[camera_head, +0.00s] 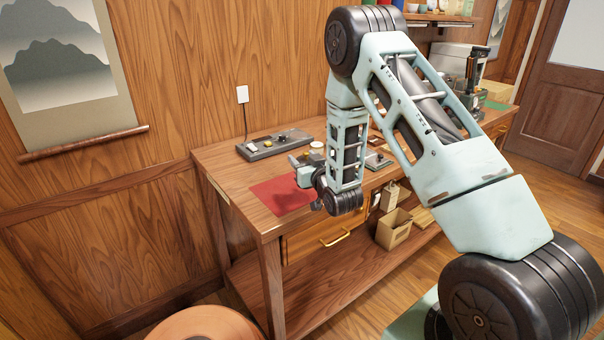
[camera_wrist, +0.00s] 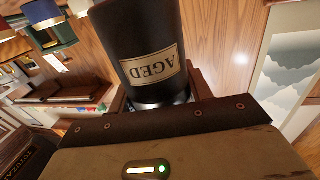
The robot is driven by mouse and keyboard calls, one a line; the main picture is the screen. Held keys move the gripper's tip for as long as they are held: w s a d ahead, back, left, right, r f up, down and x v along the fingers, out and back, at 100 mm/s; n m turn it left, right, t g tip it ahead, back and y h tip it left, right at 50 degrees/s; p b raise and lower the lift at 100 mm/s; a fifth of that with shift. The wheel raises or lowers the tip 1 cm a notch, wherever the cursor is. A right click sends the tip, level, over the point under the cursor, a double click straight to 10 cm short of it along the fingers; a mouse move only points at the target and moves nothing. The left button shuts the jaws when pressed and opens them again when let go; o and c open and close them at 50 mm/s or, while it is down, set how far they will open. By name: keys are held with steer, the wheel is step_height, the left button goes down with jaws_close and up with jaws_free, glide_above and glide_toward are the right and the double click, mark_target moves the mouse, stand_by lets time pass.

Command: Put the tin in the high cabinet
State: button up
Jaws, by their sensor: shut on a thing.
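A black cylindrical tin (camera_wrist: 140,30) with a cream label reading "AGED", upside down in the wrist view, fills the top middle of that picture. My gripper (camera_wrist: 160,95) is shut on it, with dark jaw parts on both sides of its lower end. In the head view my gripper (camera_head: 304,172) is over the left part of the wooden bench, near the red mat (camera_head: 283,194). I cannot make out the tin there. The high cabinet cannot be clearly identified in either view.
The bench (camera_head: 237,165) carries a grey control panel (camera_head: 275,144) at the back. A wall shelf (camera_head: 440,17) with cups is at the top right. A small open box (camera_head: 394,229) stands on the lower shelf. A hanging scroll (camera_head: 60,60) is on the left wall.

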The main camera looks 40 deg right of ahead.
steer(key=shift+f+p, duration=0.35)
steer(key=shift+f, duration=1.8)
steer(key=shift+f, duration=0.15)
steer(key=o, duration=1)
